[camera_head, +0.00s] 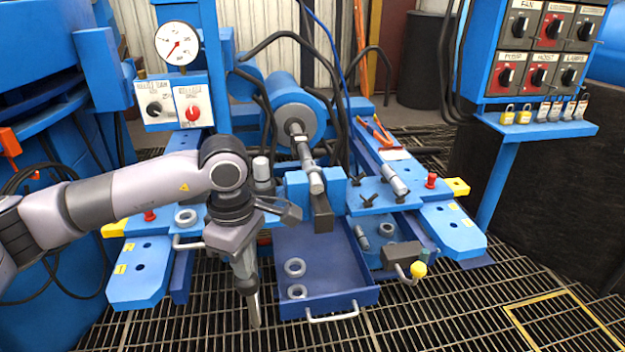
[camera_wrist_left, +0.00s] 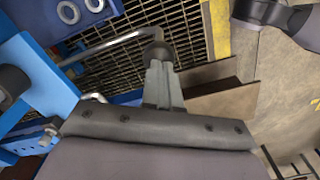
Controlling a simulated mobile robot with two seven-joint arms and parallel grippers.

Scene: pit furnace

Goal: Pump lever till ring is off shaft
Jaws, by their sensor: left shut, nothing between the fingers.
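The shaft (camera_head: 303,155) is a metal rod running forward from the large round blue cylinder (camera_head: 291,110); a thicker collar (camera_head: 315,183) sits at its front end. I cannot tell whether a ring is around it. My left gripper (camera_head: 254,322) points down left of the blue tray, shut and empty. In the left wrist view its fingers (camera_wrist_left: 160,85) reach toward a dark round end, unclear whether touching. My right gripper is not in view.
The blue tray (camera_head: 343,300) holds two grey rings (camera_head: 295,268) and has a front handle. Another grey ring (camera_head: 186,217) lies on the left bench. A gauge (camera_head: 177,43) and switch panels (camera_head: 545,45) stand behind. Open grating floor lies in front.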

